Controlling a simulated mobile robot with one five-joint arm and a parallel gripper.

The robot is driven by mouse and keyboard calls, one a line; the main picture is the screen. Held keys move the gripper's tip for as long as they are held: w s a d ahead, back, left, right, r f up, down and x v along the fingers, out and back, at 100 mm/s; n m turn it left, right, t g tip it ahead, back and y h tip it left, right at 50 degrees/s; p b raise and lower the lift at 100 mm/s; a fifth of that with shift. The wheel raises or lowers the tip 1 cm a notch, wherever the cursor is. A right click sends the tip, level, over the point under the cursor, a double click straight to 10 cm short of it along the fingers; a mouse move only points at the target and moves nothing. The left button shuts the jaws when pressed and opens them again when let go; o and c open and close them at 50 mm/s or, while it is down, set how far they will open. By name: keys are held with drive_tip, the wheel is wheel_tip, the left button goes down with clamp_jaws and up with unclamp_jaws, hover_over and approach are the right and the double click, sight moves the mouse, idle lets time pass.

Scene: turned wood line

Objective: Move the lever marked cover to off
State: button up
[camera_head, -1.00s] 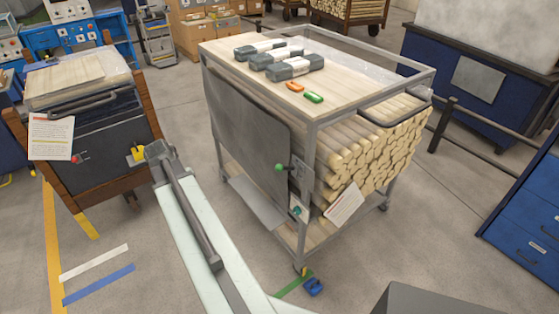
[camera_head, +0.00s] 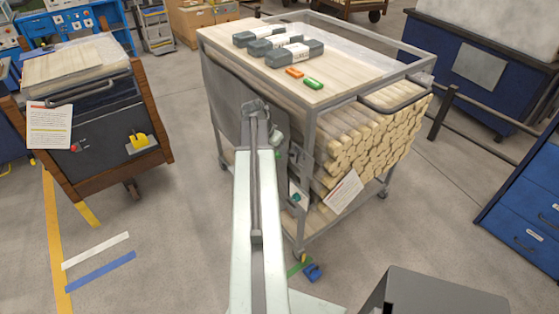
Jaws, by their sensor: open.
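A metal trolley (camera_head: 316,145) stacked with turned wood stands in the middle. A small green knob (camera_head: 277,155) shows at its front left side, partly hidden behind my arm. A second green knob (camera_head: 295,197) sits lower, near the corner post. I cannot read any marking, so I cannot tell which lever is marked cover or how it is set. My arm reaches up from the bottom in front of the trolley's side panel. My gripper (camera_head: 274,138) is open, small and mostly hidden behind the arm's end, close to the upper green knob. Contact cannot be told.
Blue drawers (camera_head: 525,205) are right. Floor between cart and trolley is clear.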

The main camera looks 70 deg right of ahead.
drive_tip(key=b+x, duration=0.1)
drive_tip(key=x, duration=0.2)
drive_tip(key=shift+f+b, duration=0.15)
drive_tip(key=shift+b, duration=0.25)
clamp_jaws()
drive_tip(key=shift+s, duration=0.1)
idle(0.8)
